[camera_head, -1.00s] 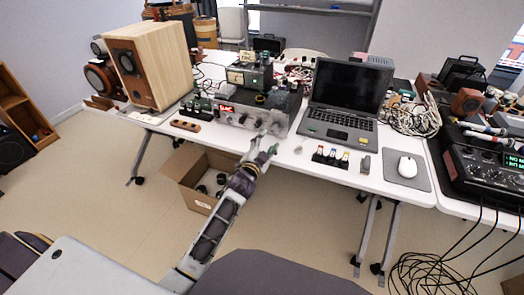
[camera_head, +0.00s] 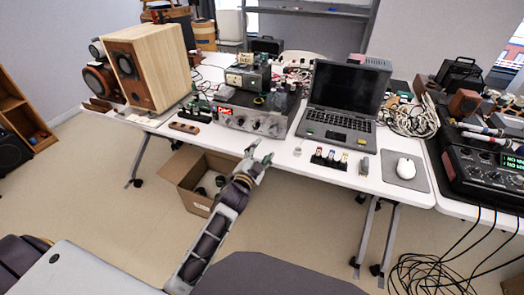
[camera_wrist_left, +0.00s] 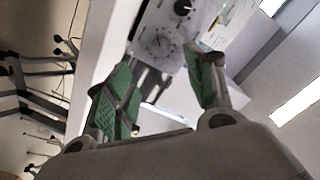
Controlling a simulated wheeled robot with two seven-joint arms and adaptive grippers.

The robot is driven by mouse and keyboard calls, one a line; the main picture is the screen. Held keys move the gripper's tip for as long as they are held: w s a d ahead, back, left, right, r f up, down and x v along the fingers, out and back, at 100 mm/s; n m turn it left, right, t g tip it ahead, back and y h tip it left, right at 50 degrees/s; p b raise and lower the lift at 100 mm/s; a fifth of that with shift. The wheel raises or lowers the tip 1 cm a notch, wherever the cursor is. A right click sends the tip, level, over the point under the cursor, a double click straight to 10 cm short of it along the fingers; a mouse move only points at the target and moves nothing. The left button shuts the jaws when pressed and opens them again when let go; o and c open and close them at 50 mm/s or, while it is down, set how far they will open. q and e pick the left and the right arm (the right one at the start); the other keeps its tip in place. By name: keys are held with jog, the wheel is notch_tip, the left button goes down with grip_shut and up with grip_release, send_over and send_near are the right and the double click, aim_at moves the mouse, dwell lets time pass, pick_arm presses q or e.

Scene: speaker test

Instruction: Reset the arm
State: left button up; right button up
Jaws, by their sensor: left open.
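My left gripper (camera_head: 258,152) is at the front edge of the white table (camera_head: 290,160), in front of the amplifier. In the left wrist view its two green-padded fingers (camera_wrist_left: 165,88) are apart with nothing between them. The silver-fronted amplifier (camera_head: 250,119) with knobs sits just beyond the fingertips; its pale front with dials (camera_wrist_left: 160,42) also shows in the left wrist view. My right gripper is in neither view.
An open laptop (camera_head: 345,105) stands right of the amplifier. A wooden speaker (camera_head: 150,65) is at the left. Small colored connectors (camera_head: 328,157) and a white mouse (camera_head: 406,167) lie near the front edge. An open cardboard box (camera_head: 190,182) is on the floor below the gripper.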

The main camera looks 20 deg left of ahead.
pick_arm(q)
jog(key=s+f+n+g, duration=0.2)
jog(key=s+f+g, duration=0.3)
jog(key=f, duration=0.8)
jog(key=s+f+n+g, duration=0.2)
jog(key=s+f+g, duration=0.35)
jog(key=f, duration=0.85)
jog(key=s+f+n+g, duration=0.2)
jog(key=s+f, duration=0.8)
jog(key=s, duration=0.3)
jog(key=s+d+f+g, duration=0.1)
jog(key=s+f+g, duration=0.35)
jog(key=s, duration=0.45)
jog(key=s+a+r+p, duration=0.2)
jog(key=s+a+p, duration=0.1)
jog(key=s+p, duration=0.8)
jog(key=s+a+r+p, duration=0.3)
jog(key=s+p, duration=0.8)
jog(key=p, duration=0.7)
jog(key=shift+n+y, duration=0.3)
jog(key=shift+n, duration=0.1)
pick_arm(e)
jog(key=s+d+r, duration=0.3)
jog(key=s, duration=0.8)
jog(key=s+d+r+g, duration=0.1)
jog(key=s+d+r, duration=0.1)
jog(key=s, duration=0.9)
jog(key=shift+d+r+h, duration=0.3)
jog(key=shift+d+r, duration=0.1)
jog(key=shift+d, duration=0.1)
